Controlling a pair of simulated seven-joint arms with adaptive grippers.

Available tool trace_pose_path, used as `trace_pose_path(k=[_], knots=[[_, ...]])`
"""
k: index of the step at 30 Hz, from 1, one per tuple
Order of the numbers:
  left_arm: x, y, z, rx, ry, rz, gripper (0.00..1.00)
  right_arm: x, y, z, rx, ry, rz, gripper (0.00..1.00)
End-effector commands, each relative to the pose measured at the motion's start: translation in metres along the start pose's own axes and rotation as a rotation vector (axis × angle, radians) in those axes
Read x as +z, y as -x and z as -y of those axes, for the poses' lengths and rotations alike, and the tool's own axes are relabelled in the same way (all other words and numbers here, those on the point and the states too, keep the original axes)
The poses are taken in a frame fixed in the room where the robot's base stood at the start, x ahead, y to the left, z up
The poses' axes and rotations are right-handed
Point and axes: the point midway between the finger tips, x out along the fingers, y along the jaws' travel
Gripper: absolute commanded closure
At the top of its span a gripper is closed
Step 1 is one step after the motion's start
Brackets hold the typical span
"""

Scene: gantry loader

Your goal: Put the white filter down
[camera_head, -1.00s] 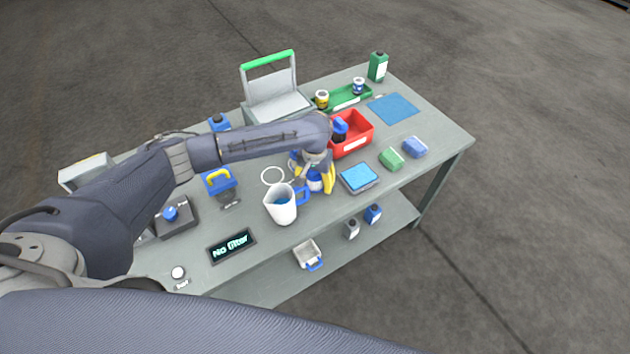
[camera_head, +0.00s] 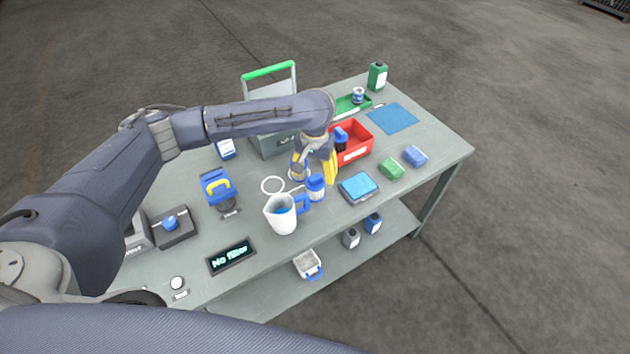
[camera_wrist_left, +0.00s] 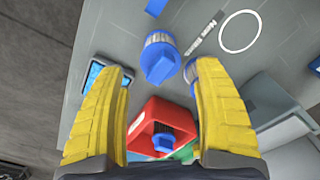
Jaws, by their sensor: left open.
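The white filter (camera_head: 315,188), with a blue cap and white pleated body, stands upright on the grey table, right behind the white jug. In the left wrist view the filter (camera_wrist_left: 158,60) shows beyond the fingertips, apart from them. My left gripper (camera_head: 318,168) is open and empty, just behind and above the filter; its yellow fingers (camera_wrist_left: 160,85) are spread wide. A second pale pleated item (camera_head: 299,174) stands beside the gripper, partly hidden by a finger in the left wrist view. My right gripper is out of sight.
The white jug (camera_head: 281,215) with a blue handle stands close in front. A red bin (camera_head: 357,155) holds a dark, blue-topped filter. A blue-screened device (camera_head: 358,188) lies to the right. A display (camera_head: 232,257) reads "No filter". A white ring (camera_head: 272,185) lies left.

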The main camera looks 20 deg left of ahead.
Motion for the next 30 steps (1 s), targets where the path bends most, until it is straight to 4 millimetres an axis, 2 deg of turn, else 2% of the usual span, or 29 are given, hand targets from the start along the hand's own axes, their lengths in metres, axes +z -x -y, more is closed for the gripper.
trace_pose_path(k=[6, 8, 10, 26, 30], knots=[[-0.001, 0.02, 0.0, -0.001, 0.0, -0.002, 0.31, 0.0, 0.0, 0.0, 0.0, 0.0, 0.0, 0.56], [0.0, 0.022, 0.0, 0.0, -0.001, -0.001, 0.22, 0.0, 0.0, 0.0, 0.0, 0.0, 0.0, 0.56], [0.0, 0.024, 0.0, 0.0, -0.001, 0.0, 0.21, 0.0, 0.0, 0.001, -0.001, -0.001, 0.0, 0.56], [0.0, 0.025, 0.0, 0.001, 0.0, 0.0, 0.21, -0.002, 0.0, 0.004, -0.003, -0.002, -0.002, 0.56], [0.007, 0.021, 0.002, 0.037, -0.018, -0.01, 0.21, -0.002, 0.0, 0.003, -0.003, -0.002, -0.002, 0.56]])
